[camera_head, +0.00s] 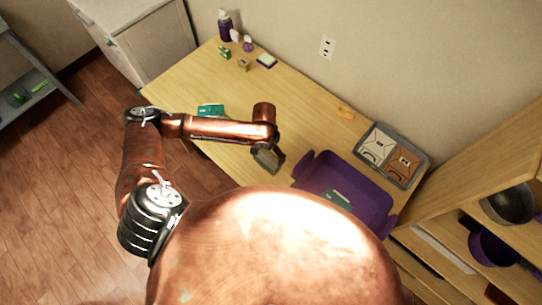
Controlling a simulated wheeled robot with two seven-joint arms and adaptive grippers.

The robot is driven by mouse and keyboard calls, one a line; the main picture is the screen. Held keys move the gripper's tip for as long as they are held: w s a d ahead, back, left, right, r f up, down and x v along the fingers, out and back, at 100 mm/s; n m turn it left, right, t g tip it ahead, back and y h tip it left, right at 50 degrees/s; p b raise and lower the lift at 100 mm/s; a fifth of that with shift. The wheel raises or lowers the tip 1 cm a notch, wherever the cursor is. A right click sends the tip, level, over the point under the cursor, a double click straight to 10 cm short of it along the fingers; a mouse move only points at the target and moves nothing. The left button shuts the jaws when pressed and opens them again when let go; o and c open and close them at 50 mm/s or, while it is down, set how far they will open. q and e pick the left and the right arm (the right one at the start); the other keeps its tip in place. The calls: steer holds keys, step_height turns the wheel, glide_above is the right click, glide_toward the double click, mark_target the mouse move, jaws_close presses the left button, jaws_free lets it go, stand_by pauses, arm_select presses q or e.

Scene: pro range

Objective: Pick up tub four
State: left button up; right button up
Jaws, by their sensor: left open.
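I cannot read a label that marks tub four. A grey tray (399,181) at the back right of the wooden table holds a white box-like tub (378,146) and a brown one (401,162), both with dark markings on top. A purple open bin (372,196) stands in front of it with a teal item (338,198) inside; its near side is hidden by my copper body. My left gripper (268,160) is open and empty above the table, left of the purple bin. My right gripper is not in view.
The table (300,106) is clear in the middle. A teal item (211,110) lies near its front edge. Bottles (225,26) and small items (265,60) stand at the far left end. An orange-yellow object (346,112) lies near the wall. Shelves with bowls (510,205) are at right.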

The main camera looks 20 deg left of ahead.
arm_select(q)
step_height(320, 180, down, 2)
glide_above(267, 164)
step_height(267, 164, down, 4)
steer(key=shift+w+d+f, duration=0.1)
steer(key=shift+d+f, duration=0.05)
steer(key=shift+f, duration=0.7)
steer(key=shift+c, duration=0.4)
steer(key=c, duration=0.9)
steer(key=shift+o, duration=0.2)
steer(key=shift+r, duration=0.25)
